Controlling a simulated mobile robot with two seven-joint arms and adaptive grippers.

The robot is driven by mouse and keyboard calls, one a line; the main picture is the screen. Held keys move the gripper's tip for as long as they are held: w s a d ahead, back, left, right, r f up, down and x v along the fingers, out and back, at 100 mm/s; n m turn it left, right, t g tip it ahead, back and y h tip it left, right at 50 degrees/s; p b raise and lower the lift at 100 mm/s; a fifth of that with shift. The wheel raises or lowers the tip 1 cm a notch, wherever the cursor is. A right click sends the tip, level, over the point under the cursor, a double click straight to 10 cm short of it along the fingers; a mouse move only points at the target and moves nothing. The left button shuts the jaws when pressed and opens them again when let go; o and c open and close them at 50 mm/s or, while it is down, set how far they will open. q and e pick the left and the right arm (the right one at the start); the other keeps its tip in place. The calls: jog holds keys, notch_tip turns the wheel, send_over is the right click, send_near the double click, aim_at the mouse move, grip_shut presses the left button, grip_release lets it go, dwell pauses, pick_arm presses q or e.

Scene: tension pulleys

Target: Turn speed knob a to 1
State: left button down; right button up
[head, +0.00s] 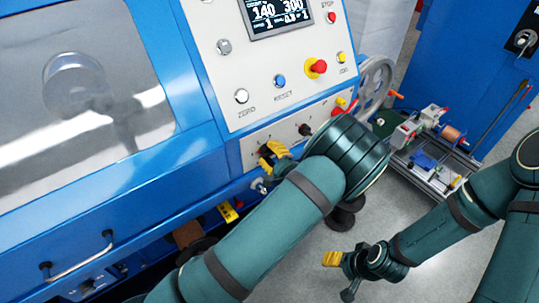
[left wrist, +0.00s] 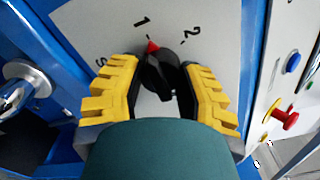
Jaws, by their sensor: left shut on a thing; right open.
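A black speed knob (left wrist: 160,75) with a red pointer tip sits on the pale panel between the yellow fingers of my left gripper (left wrist: 158,88). The red tip points at the printed 1, with 2 to its right and S to its left. My left gripper (head: 273,154) is shut on the knob; the right finger lies close against it. In the head view the fingers largely hide this knob. A second black knob (head: 305,129) is to its right on the panel. My right gripper (head: 340,260) is open and empty above the floor.
Above the knobs are a white button (head: 241,96), a blue RESET button (head: 280,81), a red knob on yellow (head: 316,67) and a display (head: 277,14). A grey handwheel (head: 376,84) and a small bench with tools (head: 427,150) stand to the right.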

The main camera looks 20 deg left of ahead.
pick_arm(q)
jog(key=shift+r, duration=0.1)
dwell(0.3)
jog(key=c, duration=0.5)
grip_release()
jog(key=shift+w+a, duration=0.1)
jog(key=v, duration=1.2)
